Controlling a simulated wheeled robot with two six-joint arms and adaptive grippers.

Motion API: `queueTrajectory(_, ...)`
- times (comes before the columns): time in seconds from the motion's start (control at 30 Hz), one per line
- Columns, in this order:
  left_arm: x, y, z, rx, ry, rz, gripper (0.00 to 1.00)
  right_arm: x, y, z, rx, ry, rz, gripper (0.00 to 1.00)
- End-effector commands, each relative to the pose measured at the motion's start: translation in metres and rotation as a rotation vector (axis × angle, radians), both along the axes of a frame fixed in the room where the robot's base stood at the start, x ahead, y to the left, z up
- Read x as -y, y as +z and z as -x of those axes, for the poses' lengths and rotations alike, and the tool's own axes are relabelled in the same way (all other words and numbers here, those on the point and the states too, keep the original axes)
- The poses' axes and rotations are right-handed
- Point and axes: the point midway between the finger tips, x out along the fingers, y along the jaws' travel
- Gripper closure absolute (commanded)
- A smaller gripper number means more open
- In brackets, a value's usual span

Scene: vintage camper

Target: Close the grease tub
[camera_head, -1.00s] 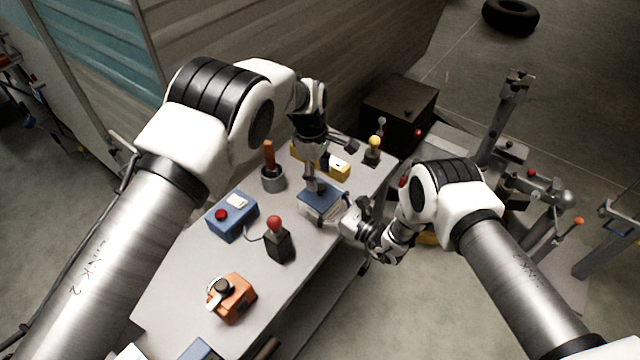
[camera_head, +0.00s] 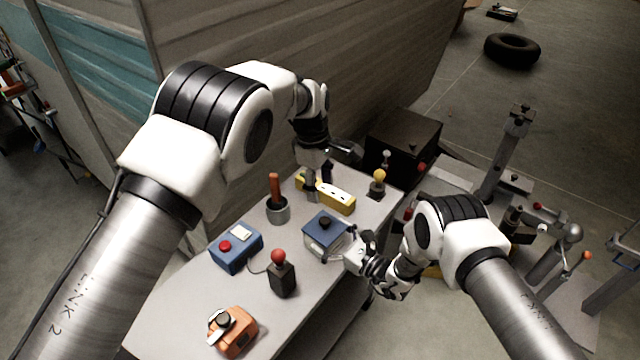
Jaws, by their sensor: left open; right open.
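The grease tub (camera_head: 316,246) is a small pale box with a blue lid (camera_head: 312,229) bearing a dark knob, near the right edge of the grey bench. The lid lies over the top of the tub and looks roughly flat; whether it is fully seated I cannot tell. My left gripper (camera_head: 331,173) is open and empty, above and behind the tub, apart from the lid. My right gripper (camera_head: 338,243) is open at the tub's right side, its fingers close to the wall. Whether they touch it is unclear.
A yellow power strip (camera_head: 337,200) and a grey cup with a brown handle (camera_head: 277,211) stand behind the tub. A blue box with a red button (camera_head: 236,250), a red-knobbed joystick (camera_head: 282,280) and an orange tool (camera_head: 236,335) are left and in front. A yellow-knobbed lever (camera_head: 378,185) stands back right.

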Motion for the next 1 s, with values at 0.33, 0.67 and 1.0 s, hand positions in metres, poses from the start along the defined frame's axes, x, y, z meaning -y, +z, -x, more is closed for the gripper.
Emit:
queueTrajectory(0.33,0.000,0.000,0.000,0.000,0.000,0.000,0.42,0.031,-0.001,0.024,-0.004,-0.003,0.000,0.00)
queueTrajectory(0.67,0.000,0.000,0.000,0.000,0.000,0.000,0.42,0.085,-0.001,0.068,-0.002,-0.002,0.001,0.00)
queueTrajectory(1.0,0.000,0.000,0.000,0.000,0.000,0.000,0.42,0.093,0.000,0.076,0.000,0.000,0.000,0.00)
